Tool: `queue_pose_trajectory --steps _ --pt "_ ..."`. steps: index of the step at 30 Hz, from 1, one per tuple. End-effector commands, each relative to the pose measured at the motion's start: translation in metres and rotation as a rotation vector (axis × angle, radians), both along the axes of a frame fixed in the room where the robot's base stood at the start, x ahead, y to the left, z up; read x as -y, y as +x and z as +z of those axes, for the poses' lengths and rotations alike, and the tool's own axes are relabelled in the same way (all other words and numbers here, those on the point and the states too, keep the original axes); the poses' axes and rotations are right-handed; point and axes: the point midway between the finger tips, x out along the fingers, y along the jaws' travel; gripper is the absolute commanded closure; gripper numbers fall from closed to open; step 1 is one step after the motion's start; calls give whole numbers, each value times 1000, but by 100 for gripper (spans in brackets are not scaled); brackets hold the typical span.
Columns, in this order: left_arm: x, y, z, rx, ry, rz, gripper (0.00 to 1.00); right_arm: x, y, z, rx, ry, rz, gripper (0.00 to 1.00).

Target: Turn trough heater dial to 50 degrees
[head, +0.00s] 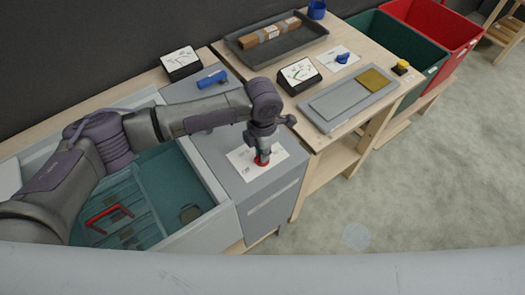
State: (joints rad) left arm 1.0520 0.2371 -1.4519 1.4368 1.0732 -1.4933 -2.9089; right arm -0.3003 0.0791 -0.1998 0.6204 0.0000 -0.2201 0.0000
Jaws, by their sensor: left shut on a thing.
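A red dial (262,160) sits on a white marked card (245,166) on top of a grey cabinet beside the teal trough (150,225). My left gripper (262,150) points down and is shut on the red dial, covering much of it. The dial's pointer and the card's markings are too small or hidden to read. A gauge with a white face (180,60) stands behind the trough. Another gauge with a green mark (298,73) stands on the wooden table. Neither reading is legible. My right gripper is out of view.
A blue cylinder (212,79) lies on the grey cabinet behind my arm. The wooden table holds a blue dial (343,58), a grey panel with a yellow plate (372,80) and a dark tray (250,47). Green (417,62) and red bins stand at right.

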Motion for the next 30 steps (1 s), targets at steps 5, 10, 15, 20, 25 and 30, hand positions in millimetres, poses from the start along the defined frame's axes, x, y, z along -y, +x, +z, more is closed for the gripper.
queue_pose_trajectory --steps 5,10,15,20,25,30 --pt "0 -1 -1 -2 1 -5 100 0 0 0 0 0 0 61" --pt "0 -1 -1 -3 2 -5 83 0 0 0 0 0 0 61" --pt "0 -1 -1 -1 2 -3 62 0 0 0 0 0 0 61" --pt "0 0 0 -1 1 -2 62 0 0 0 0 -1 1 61" --pt "0 0 5 0 0 -2 62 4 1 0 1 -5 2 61" --pt "0 1 32 4 0 -3 62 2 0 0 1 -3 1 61"
